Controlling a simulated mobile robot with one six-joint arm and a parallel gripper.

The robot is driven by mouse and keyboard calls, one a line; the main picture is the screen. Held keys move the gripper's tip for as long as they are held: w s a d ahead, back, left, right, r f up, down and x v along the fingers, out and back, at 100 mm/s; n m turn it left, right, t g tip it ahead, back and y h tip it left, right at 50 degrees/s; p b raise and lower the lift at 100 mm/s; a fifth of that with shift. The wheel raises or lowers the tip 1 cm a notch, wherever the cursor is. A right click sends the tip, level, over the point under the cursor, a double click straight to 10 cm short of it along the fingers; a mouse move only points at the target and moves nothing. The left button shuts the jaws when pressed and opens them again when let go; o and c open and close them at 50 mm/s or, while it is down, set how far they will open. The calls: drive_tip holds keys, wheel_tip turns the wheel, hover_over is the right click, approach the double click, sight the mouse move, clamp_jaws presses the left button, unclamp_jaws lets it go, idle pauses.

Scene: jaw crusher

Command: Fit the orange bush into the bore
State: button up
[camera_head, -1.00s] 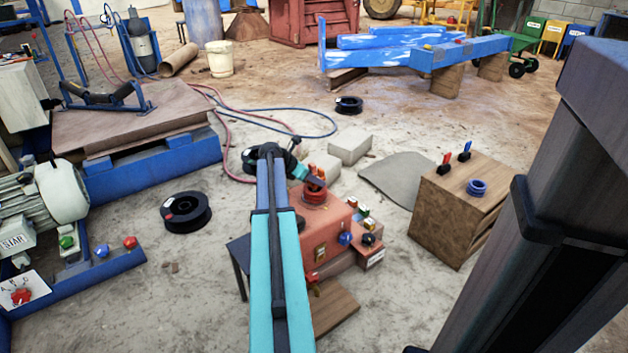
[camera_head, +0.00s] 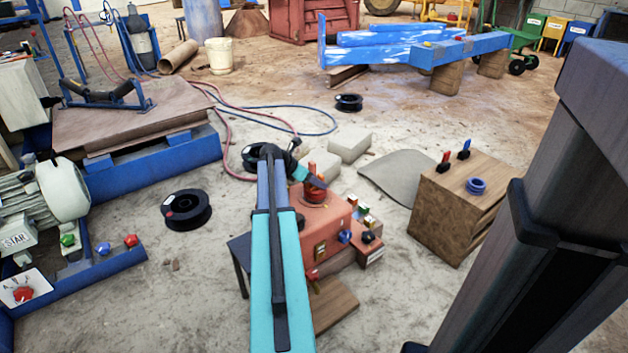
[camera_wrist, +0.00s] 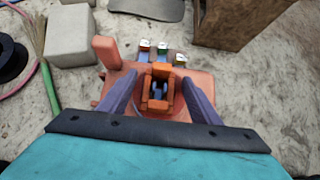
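In the wrist view, an orange squarish part (camera_wrist: 147,92) with a dark opening in its middle lies between the two purple-grey fingers of my gripper (camera_wrist: 159,80). I take this part to be the orange bush. The fingers stand apart, one on each side of it. Whether they touch it I cannot tell. A reddish round disc shows around and beneath it, on the orange machine body (camera_head: 323,226). In the head view my gripper (camera_head: 313,183) is tilted down over the round red-orange top of that body. The bore itself is hidden or too small to make out.
An upright orange post (camera_wrist: 105,51) stands left of the fingers in the wrist view. Small coloured blocks lie beyond. A wooden box (camera_head: 440,215) with a blue ring (camera_head: 476,186) stands to the right.

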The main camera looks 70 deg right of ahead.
drive_tip(key=shift+r+b, duration=0.25)
drive_tip(key=shift+b, duration=0.05)
drive_tip(key=shift+r, duration=0.5)
drive_tip(key=p+v, duration=0.4)
drive_tip(key=v, duration=0.8)
idle(0.3)
